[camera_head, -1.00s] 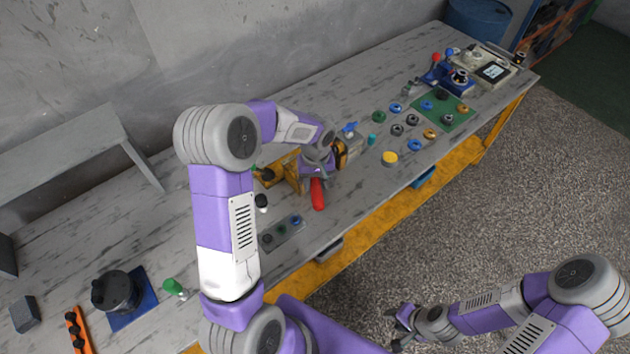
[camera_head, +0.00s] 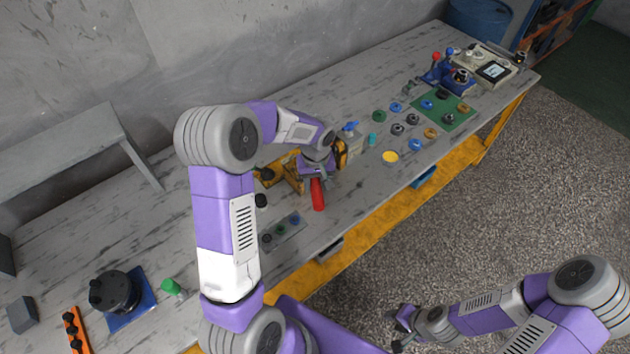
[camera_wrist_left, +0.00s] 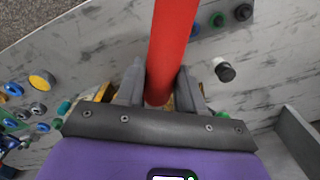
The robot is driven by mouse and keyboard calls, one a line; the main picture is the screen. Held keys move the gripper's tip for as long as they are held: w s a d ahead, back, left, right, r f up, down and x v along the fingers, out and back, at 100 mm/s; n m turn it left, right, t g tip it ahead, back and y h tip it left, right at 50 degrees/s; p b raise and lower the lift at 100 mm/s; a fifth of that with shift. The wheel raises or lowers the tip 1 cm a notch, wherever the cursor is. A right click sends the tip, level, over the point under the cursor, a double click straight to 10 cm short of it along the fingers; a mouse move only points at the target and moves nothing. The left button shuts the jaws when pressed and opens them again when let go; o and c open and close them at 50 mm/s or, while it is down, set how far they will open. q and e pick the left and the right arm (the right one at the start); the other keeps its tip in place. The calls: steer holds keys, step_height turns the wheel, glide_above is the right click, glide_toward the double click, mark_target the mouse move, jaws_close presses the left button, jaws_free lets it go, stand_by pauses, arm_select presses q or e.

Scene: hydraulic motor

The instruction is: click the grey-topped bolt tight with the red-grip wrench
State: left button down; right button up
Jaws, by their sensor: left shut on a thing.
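The wrench's red grip (camera_head: 317,194) sticks out from under my left gripper (camera_head: 316,174) toward the front edge of the bench. In the left wrist view my left gripper (camera_wrist_left: 160,88) is shut on the red grip (camera_wrist_left: 172,45), with one grey finger on each side. The wrench head is hidden. A yellow fixture (camera_head: 292,172) stands beside and under the gripper. The grey-topped bolt cannot be made out; the gripper and arm cover that area. My right gripper (camera_head: 402,328) hangs over the floor, away from the bench, and looks empty.
A tray with several small knobs (camera_head: 284,232) lies near the bench's front edge. Several coloured rings and a yellow disc (camera_head: 390,157) lie to the right. A green mat (camera_head: 447,113) is further right. A dark cylinder (camera_head: 115,291) sits on a blue plate at left.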

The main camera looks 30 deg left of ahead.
arm_select(q)
steer(key=shift+f+b, duration=0.3)
steer(key=shift+f, duration=0.1)
steer(key=shift+s+f, duration=0.15)
steer(key=shift+f, duration=0.05)
stand_by(0.3)
steer(key=shift+s+a+m, duration=0.55)
steer(key=shift+a+m, duration=0.05)
steer(key=shift+a, duration=0.2)
steer(key=shift+s+a+m, duration=0.5)
steer(key=shift+a+m, duration=0.1)
steer(key=shift+a, duration=0.15)
steer(key=shift+a+p, duration=0.1)
steer(key=shift+p, duration=0.2)
steer(key=shift+s+a+m+p, duration=0.3)
steer(key=shift+a+m, duration=0.25)
steer(key=shift+a, duration=0.25)
steer(key=shift+s+a+m+p, duration=0.2)
steer(key=shift+s+a+m, duration=0.1)
steer(key=shift+a+m, duration=0.4)
steer(key=shift+a, duration=0.15)
steer(key=shift+a+r, duration=0.1)
